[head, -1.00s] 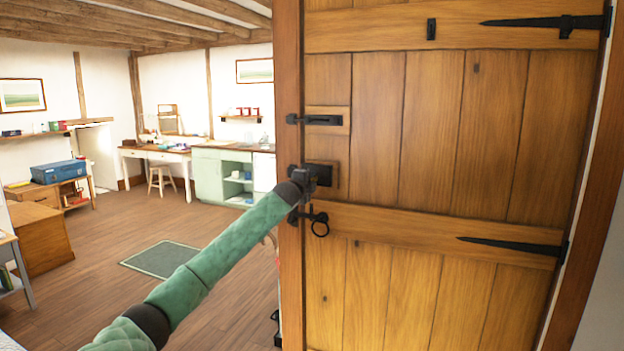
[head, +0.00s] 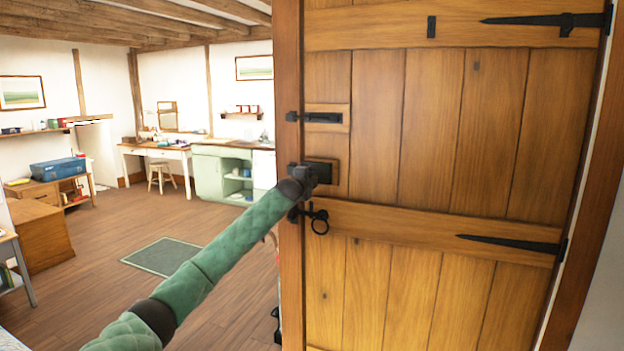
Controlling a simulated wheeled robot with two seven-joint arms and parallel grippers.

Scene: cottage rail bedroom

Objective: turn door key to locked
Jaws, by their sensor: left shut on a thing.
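The wooden plank door (head: 430,140) fills the right side of the head view, with a dark lock case (head: 327,172) near its left edge. My left gripper (head: 312,174) is at the lock case, at the end of my green-sleeved arm. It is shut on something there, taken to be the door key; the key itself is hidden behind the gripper. Whether the key stands at locked or unlocked cannot be seen. A black ring handle (head: 319,222) hangs just below. My right gripper is not in view.
A black bolt (head: 320,117) sits above the lock. The wooden door post (head: 290,270) stands close beside my left wrist. The room to the left has open floor with a green rug (head: 163,256), and a blue toolbox (head: 58,169) on a cabinet.

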